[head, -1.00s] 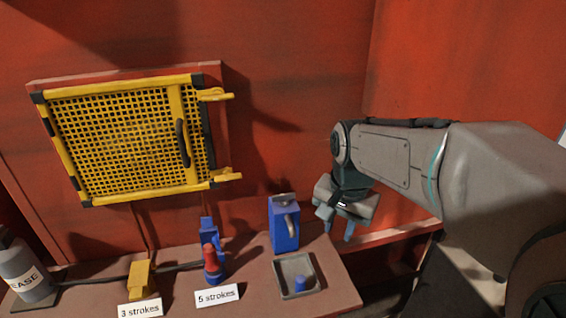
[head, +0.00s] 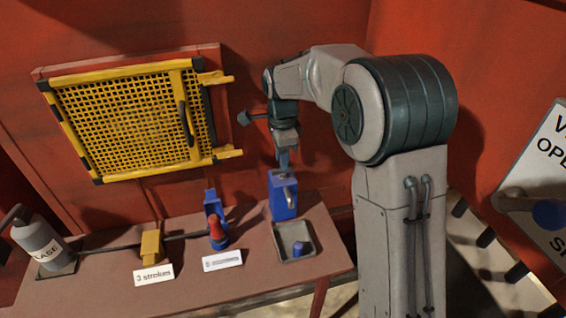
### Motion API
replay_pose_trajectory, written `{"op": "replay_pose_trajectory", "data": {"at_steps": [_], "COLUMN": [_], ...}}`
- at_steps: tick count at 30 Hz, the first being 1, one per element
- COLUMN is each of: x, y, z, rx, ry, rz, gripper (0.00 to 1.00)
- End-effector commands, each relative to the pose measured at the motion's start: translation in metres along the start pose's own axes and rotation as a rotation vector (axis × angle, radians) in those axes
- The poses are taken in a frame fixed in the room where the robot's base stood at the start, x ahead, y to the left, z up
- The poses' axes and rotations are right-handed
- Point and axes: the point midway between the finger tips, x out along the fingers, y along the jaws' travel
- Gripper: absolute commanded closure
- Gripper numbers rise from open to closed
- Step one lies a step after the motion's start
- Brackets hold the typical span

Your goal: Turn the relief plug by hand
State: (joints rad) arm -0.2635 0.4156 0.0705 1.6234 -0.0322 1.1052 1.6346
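No part is marked as the relief plug, so I cannot tell which it is. A red-topped fitting with a blue base (head: 217,236) stands upright on the bench, in front of a blue block (head: 213,203). A small blue piece (head: 298,248) lies in a grey tray (head: 284,257). A blue jug (head: 283,198) with a grey handle stands behind the tray. My gripper (head: 284,160) points down at the jug's top, very near or touching it. Its fingers overlap in this view, so their opening is hidden.
A yellow mesh guard (head: 130,125) hangs on the red wall at left. A yellow block (head: 151,245) stands by the "3 strokes" card (head: 154,275); another card (head: 222,261) is by the red-topped fitting. A grease bottle (head: 42,244) stands at far left. The bench front is mostly clear.

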Motion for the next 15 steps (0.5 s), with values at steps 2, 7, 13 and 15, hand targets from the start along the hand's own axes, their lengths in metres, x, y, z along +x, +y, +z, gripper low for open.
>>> {"op": "replay_pose_trajectory", "data": {"at_steps": [2,7,13,15], "x": [0.011,0.025,0.027,0.027], "y": [0.000,0.000,0.000,0.000], "z": [0.000,0.000,0.000,0.000], "rx": [0.000,0.000,-0.001,-0.001], "ry": [0.000,-0.001,-0.001,-0.001], "rz": [0.002,0.000,-0.002,-0.002], "gripper": [0.72,0.72,0.72,0.72]}}
